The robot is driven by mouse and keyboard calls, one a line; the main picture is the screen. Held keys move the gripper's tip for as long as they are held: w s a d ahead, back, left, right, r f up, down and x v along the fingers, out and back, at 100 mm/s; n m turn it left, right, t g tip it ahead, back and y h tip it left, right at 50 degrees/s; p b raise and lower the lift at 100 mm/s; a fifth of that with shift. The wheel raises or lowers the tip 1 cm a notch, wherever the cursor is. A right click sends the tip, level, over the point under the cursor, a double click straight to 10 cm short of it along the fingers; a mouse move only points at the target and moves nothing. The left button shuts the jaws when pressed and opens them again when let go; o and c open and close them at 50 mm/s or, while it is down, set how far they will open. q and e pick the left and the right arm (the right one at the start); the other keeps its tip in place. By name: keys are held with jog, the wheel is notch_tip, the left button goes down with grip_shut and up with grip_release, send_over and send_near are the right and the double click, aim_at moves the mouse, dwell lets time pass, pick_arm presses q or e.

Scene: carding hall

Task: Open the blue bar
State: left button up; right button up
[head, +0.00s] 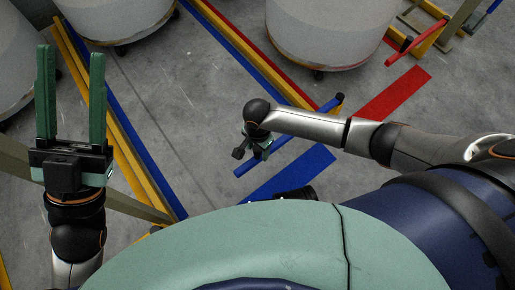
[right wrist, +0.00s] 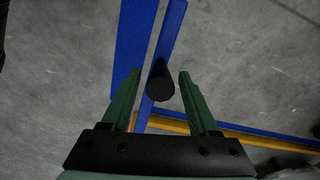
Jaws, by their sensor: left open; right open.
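The blue bar (head: 285,143) slants up to the right across the middle of the head view, with a dark end piece at its upper right. In the right wrist view the blue bar (right wrist: 171,32) runs nearly upright, and a black round handle (right wrist: 160,88) points toward the camera. My right gripper (right wrist: 160,72) is open with its green fingers on either side of the handle, apart from it. In the head view my right gripper (head: 258,154) is mostly hidden under its own wrist. My left gripper (head: 72,95) is open and empty at the left.
A wide blue floor stripe (head: 292,175) and a red one (head: 394,92) lie nearby. Yellow rails (head: 112,125) run along the floor. Large pale round bins (head: 325,30) stand at the back. A red bar (head: 416,43) is at the upper right. Grey floor is clear at centre left.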

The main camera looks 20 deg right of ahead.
jog(key=shift+c, duration=0.4)
grip_shut()
dwell(0.9)
